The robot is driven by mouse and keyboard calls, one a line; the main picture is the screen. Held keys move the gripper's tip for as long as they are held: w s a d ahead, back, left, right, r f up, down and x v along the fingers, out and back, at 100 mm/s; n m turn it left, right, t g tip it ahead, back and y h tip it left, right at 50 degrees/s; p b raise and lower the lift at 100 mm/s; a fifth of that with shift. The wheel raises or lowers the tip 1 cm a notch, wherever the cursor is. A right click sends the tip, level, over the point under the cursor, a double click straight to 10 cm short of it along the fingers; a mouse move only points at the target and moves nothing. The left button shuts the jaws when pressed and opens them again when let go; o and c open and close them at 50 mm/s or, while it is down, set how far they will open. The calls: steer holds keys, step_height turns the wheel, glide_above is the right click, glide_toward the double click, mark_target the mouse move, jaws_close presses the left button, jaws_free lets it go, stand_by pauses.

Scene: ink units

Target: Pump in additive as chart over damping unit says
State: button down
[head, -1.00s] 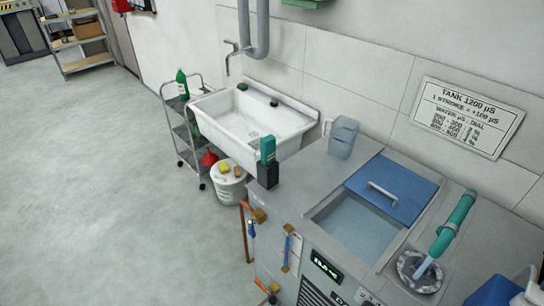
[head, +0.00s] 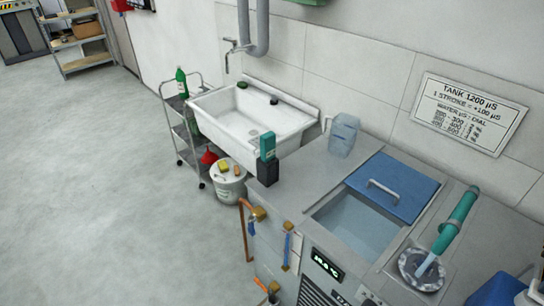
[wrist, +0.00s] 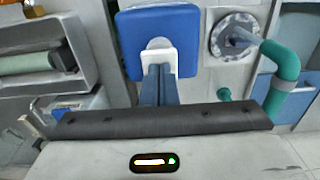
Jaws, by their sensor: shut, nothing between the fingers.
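The chart (head: 468,113) on the wall reads "TANK 1200 µS", "1 STROKE = +100 µS" and "WATER µS : DIAL"; its lower rows are too small to read surely. Below it stands the damping unit, with an open water tank (head: 355,226) partly under a blue lid (head: 393,187). My gripper (wrist: 159,82) shows in the wrist view, its blue fingers shut and empty. Its fingertips lie in front of a white piece (wrist: 157,57) on a blue block (wrist: 158,22); I cannot tell if they touch. A blue object (head: 495,291) is cut off at lower right in the head view.
A teal pipe (head: 458,220) ends over a round metal bowl (head: 421,271); the pipe also shows in the wrist view (wrist: 284,65). A clear jug (head: 342,136) and a teal-and-black handheld device (head: 267,160) stand on the counter. A sink (head: 252,120) and cart (head: 187,130) are left.

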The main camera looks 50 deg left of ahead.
steer(key=shift+f+b, duration=0.35)
steer(key=shift+f, duration=0.3)
steer(key=shift+r, duration=0.15)
steer(key=shift+r+p, duration=1.3)
steer(key=shift+r, duration=0.25)
steer(key=shift+f, duration=0.15)
steer(key=shift+f+b, duration=1.1)
steer(key=shift+f, duration=0.3)
steer(key=shift+r+p, duration=1.25)
steer(key=shift+r, duration=0.25)
steer(key=shift+r, duration=0.1)
